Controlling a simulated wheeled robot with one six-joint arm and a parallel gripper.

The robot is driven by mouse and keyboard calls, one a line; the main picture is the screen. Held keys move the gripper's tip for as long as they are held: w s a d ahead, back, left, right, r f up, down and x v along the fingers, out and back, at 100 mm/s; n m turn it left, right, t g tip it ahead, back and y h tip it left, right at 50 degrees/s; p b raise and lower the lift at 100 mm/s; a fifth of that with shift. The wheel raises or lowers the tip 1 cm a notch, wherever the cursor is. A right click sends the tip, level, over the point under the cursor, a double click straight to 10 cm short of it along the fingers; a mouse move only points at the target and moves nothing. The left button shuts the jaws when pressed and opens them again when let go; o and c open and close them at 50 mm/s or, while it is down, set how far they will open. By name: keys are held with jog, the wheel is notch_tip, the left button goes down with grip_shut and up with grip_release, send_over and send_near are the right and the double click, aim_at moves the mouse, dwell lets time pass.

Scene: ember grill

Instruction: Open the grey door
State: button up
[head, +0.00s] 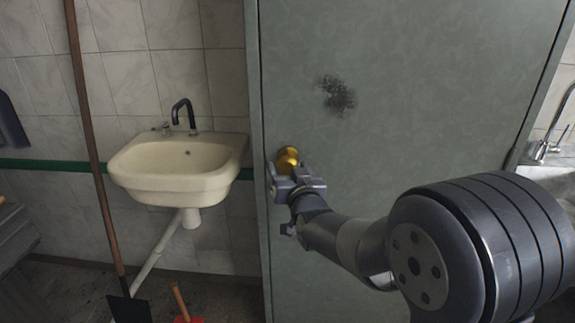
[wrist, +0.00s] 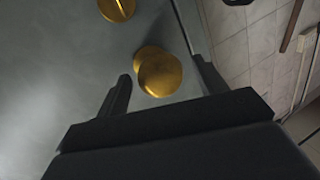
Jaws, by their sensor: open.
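The grey door (head: 400,110) stands closed in the head view, with a dark smudge on its upper part. A round brass knob (head: 288,157) sits near its left edge. My gripper (head: 284,172) is at the knob, just below it in the picture. In the wrist view the knob (wrist: 158,72) lies between the two dark fingers of my open gripper (wrist: 163,85). I cannot tell whether a finger touches it. A second brass disc with a slot (wrist: 117,9) is on the door near the top of the wrist view.
A cream sink (head: 180,165) with a black tap is on the tiled wall left of the door. A long wooden-handled shovel (head: 98,170) leans further left. A short wooden handle on a red base (head: 182,305) stands on the floor. A metal tap (head: 541,150) is at the right.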

jog(key=shift+x, duration=0.85)
jog(key=c, duration=1.3)
jog(key=shift+s, duration=0.15)
jog(key=shift+c, duration=0.3)
